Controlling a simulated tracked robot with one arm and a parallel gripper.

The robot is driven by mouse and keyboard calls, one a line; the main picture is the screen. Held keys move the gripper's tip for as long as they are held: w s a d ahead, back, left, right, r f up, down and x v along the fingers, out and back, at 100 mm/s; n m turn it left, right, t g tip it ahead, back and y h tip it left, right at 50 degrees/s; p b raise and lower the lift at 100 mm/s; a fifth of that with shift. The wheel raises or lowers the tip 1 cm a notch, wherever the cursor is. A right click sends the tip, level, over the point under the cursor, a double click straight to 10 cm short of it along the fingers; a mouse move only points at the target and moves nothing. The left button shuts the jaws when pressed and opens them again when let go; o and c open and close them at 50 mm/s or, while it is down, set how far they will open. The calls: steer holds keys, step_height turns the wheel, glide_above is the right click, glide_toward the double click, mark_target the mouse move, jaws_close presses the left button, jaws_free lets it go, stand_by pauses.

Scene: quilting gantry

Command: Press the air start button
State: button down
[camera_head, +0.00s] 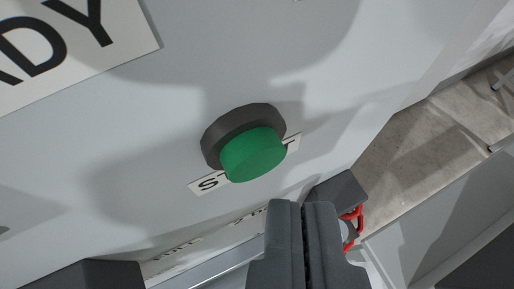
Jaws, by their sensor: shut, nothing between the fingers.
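A round green button (252,155) in a dark collar (225,130) stands out from a light grey panel (330,90), a little left of the picture's middle. A white label (208,184) behind it shows an "S"; the button hides most of its other letters. My gripper (302,206) comes in from the bottom edge, its two dark fingers shut together and empty. In the picture the fingertips are just below and right of the button. A gap shows between them and the button.
A white sign (70,45) ending in "DY" is at the upper left. A dark block (340,190) and a red part (354,217) are right of the fingertips. Another dark block (85,274) is at the bottom left. Concrete floor (420,150) shows beyond the panel's right edge.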

steer(key=shift+w, duration=0.15)
steer(key=shift+w+a+p, duration=0.1)
steer(key=shift+w+p, duration=0.1)
steer(key=shift+p, duration=0.1)
steer(key=shift+w+a+r+p, duration=0.1)
steer(key=shift+w+a+p, duration=0.05)
steer(key=shift+w+p, duration=0.25)
stand_by(0.7)
stand_by(0.4)
steer(key=shift+s+d+b, duration=0.25)
steer(key=shift+s+b, duration=0.55)
steer(key=shift+b, duration=0.15)
steer(key=s+b, duration=0.1)
steer(key=s+d+b, duration=0.1)
steer(key=s, duration=0.1)
steer(key=s+b, duration=0.1)
steer(key=b, duration=0.1)
steer(key=shift+s+d, duration=0.3)
steer(key=shift+s, duration=0.1)
